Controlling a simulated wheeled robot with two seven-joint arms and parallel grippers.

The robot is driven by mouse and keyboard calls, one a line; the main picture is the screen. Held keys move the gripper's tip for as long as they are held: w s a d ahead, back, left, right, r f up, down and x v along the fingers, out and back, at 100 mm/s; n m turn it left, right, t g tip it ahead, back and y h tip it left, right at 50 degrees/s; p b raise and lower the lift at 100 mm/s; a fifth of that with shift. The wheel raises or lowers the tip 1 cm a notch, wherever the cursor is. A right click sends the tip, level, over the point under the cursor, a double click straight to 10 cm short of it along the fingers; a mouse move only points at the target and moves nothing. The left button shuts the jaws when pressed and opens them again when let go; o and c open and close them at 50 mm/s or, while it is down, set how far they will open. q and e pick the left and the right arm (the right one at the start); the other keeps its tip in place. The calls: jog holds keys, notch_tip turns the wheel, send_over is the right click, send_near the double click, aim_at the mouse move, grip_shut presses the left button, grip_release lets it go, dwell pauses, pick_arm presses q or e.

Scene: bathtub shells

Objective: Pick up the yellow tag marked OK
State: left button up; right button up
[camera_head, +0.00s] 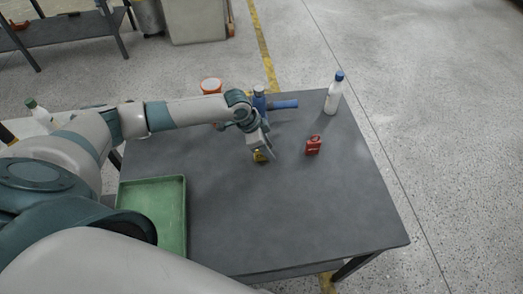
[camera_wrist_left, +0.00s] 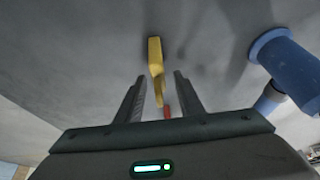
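The yellow tag (camera_head: 260,156) is on the grey table, just below my left gripper (camera_head: 263,148); its marking is too small to read. In the left wrist view the yellow tag (camera_wrist_left: 155,58) appears ahead of and partly between the two fingers of my left gripper (camera_wrist_left: 159,78). The fingers are apart, with a visible gap on each side of the tag. In the head view the gripper partly hides the tag. My right gripper is not in view.
A red tag (camera_head: 313,146) stands right of the gripper. A white bottle with a blue cap (camera_head: 333,95) is at the back right. A green tray (camera_head: 152,208) lies front left. The front right is clear.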

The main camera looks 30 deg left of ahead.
pick_arm(q)
jog(key=shift+w+d+f, duration=0.1)
jog(key=shift+w+f, duration=0.05)
jog(key=shift+f, duration=0.3)
grip_shut()
jog(key=shift+r, duration=0.15)
